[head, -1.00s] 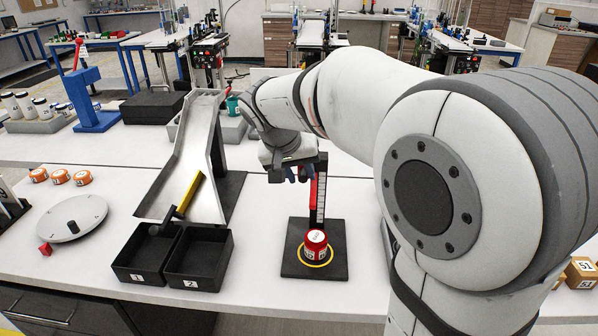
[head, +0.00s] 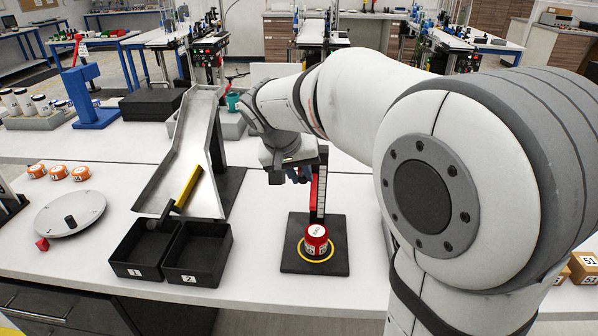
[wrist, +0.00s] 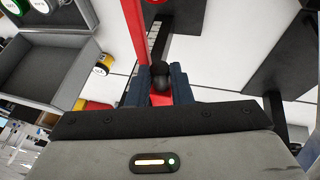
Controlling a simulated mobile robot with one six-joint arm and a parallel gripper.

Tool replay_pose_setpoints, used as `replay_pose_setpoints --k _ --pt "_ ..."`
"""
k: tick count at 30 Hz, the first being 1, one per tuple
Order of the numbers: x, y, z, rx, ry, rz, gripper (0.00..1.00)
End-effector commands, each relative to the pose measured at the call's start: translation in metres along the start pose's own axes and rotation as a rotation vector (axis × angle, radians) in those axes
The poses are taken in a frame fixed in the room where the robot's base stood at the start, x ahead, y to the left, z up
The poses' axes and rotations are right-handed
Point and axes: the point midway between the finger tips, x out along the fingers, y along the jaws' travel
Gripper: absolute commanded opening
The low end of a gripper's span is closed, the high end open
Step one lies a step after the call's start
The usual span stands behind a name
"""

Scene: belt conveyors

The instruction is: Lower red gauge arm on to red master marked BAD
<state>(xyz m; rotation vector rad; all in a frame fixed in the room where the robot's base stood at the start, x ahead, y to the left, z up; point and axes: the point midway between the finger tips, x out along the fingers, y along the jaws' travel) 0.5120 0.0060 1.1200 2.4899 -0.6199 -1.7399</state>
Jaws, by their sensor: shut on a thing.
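The red master (head: 316,239) is a red can-shaped piece with a white top and white label. It stands upright inside a yellow ring on the black gauge base (head: 332,264). Behind it rises the gauge post with a white scale (head: 322,190). The red gauge arm (head: 313,196) shows beside the scale, and as a red bar in the wrist view (wrist: 133,40). My gripper (wrist: 160,88) is shut on the gauge arm, with a dark round knob between its blue-grey fingers. In the head view the fingers (head: 291,176) are partly hidden. The word BAD is not readable.
Two black bins (head: 173,276), marked 1 and 2, stand left of the gauge. A metal chute (head: 188,150) with a yellow-handled hammer (head: 186,189) is behind them. A round grey plate (head: 90,208) and several orange pieces (head: 58,173) lie further left.

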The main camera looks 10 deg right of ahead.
Motion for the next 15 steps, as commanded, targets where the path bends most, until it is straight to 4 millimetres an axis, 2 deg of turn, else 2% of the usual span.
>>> replay_pose_setpoints --k 1,15 --pt "0.016 -0.005 0.006 -0.001 -0.001 0.0 0.0" --pt "0.088 -0.025 0.036 0.001 0.0 0.0 0.0"
